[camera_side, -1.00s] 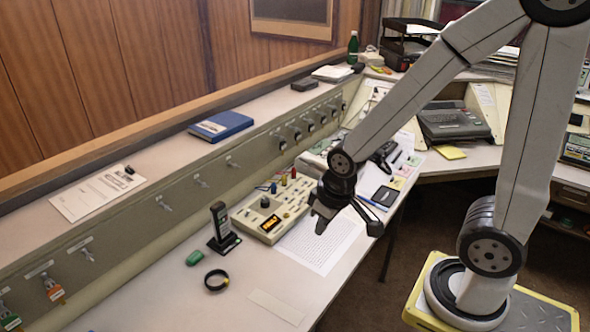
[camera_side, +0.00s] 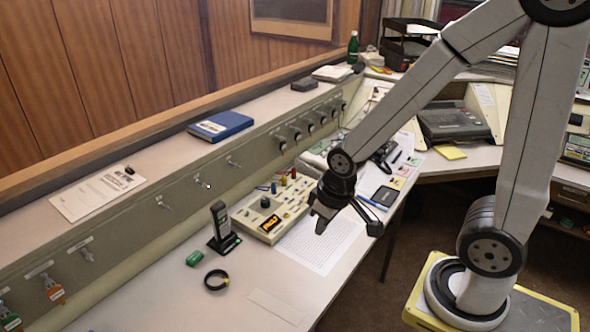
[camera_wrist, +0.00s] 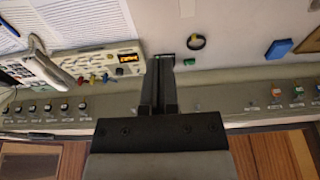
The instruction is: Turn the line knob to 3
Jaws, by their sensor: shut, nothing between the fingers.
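A beige control box (camera_side: 281,212) lies on the desk, with a dark round knob (camera_side: 265,202) on its top at the left. An amber display (camera_side: 270,224) sits in front of the knob; I cannot read its figure or the knob's markings. The box also shows in the wrist view (camera_wrist: 95,64), with the amber display (camera_wrist: 128,58) beside my fingers. My gripper (camera_side: 320,228) is shut and empty, pointing down to the right of the box in the side view. It is apart from the knob. In the wrist view my gripper (camera_wrist: 160,62) has its fingers together.
A black handset in a stand (camera_side: 221,228), a green block (camera_side: 195,258) and a black ring (camera_side: 216,280) are left of the box. Coloured pegs (camera_side: 283,180) rise at its back. A paper sheet (camera_side: 322,245) lies in front. The sloped panel (camera_side: 245,175) bears several knobs and switches.

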